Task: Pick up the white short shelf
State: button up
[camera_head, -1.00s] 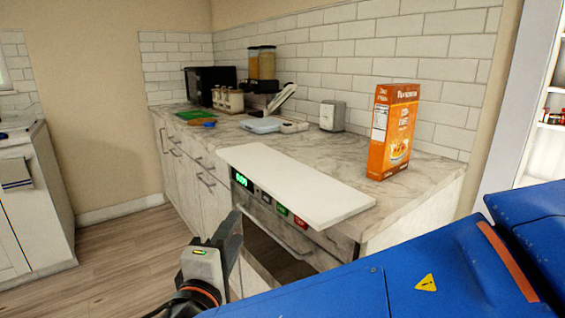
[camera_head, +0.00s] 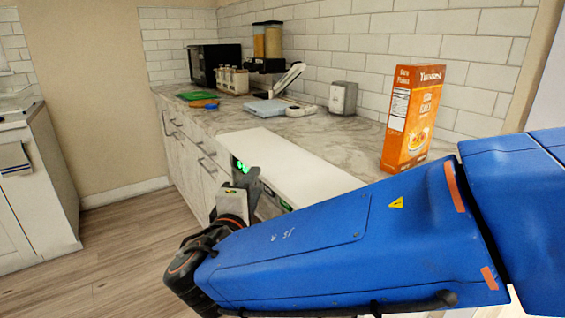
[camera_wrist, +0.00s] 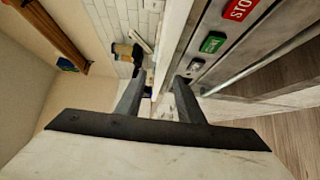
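The white short shelf (camera_head: 285,155) is a flat white board lying on the counter top, its front edge overhanging the counter's front. My gripper (camera_head: 250,182) is at that front edge, just below and beside it in the head view. In the wrist view, the shelf (camera_wrist: 173,35) runs as a white strip down towards the space between the two fingers of my gripper (camera_wrist: 160,82). The fingers are apart, one on each side of the strip. Contact between fingers and board cannot be made out. My arm hides the shelf's right end.
The marble counter (camera_head: 345,137) holds an orange cereal box (camera_head: 413,115) near the shelf, a small grey box (camera_head: 343,98) and a black microwave (camera_head: 213,64) farther back. An appliance panel with a green button (camera_wrist: 213,42) and red button is below the shelf. Floor is free at left.

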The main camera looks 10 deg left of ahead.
aim_at(282, 162)
jog(key=shift+w+a+f, duration=0.1)
jog(key=shift+w+a, duration=0.1)
jog(key=shift+w, duration=1.15)
jog(key=shift+w+a, duration=0.15)
jog(key=shift+w, duration=1.2)
jog(key=shift+w+a+f, duration=0.1)
jog(key=shift+w+a, duration=0.1)
jog(key=shift+w, duration=1.15)
jog(key=shift+c, duration=0.3)
grip_shut()
